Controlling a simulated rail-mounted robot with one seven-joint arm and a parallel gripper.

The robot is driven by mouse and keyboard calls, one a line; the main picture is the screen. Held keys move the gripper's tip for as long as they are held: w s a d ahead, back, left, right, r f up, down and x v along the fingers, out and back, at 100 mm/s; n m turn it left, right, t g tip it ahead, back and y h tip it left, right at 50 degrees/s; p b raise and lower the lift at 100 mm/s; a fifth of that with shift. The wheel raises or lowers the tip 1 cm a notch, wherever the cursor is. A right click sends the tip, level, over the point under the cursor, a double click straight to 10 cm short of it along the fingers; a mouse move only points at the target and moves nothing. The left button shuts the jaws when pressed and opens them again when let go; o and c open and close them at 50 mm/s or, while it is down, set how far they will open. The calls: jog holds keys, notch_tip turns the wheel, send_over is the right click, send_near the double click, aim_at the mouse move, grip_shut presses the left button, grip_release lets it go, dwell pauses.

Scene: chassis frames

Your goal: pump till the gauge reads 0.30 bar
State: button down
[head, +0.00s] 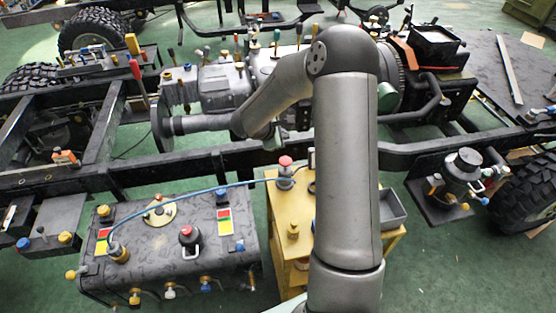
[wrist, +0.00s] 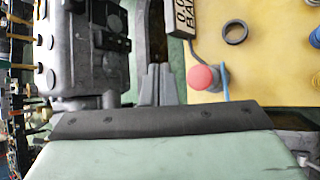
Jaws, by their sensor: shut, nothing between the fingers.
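The hand pump with a red knob (head: 286,161) stands on the yellow bench (head: 283,215). The red knob (wrist: 202,77) also shows in the wrist view, to the right of my fingers. The gauge (wrist: 181,18) lies beyond the knob; its display is cut off by the picture edge, showing "0.0" and "BAR", with any further digit out of sight. A blue hose (head: 200,192) runs from the pump to a brass fitting on the black tank (head: 185,255). My gripper (wrist: 157,84) is shut and empty, apart from the knob. My arm hides part of the bench in the head view.
A black ring (wrist: 236,33) lies on the bench near the knob. A grey tray (head: 392,212) sits at the bench's right. The chassis rail (head: 130,176) with gearbox (head: 222,86) runs behind. The tank top carries a red-topped black knob (head: 188,235) and several fittings.

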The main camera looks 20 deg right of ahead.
jog(key=b, duration=0.5)
send_over(285, 160)
jog(key=a, duration=0.1)
jog(key=f, duration=0.7)
jog(key=shift+s+f, duration=0.25)
jog(key=shift+f, duration=0.1)
jog(key=shift+f+b, duration=0.55)
jog(key=shift+b, duration=0.05)
jog(key=shift+f, duration=0.15)
dwell(0.8)
jog(key=shift+f+b, duration=0.3)
jog(key=shift+b, duration=0.45)
jog(key=shift+f+b, duration=1.15)
jog(key=shift+b, duration=0.05)
dwell(0.8)
jog(key=shift+r, duration=0.1)
jog(key=shift+r+p, duration=0.55)
jog(key=shift+r, duration=0.95)
jog(key=shift+r, duration=0.1)
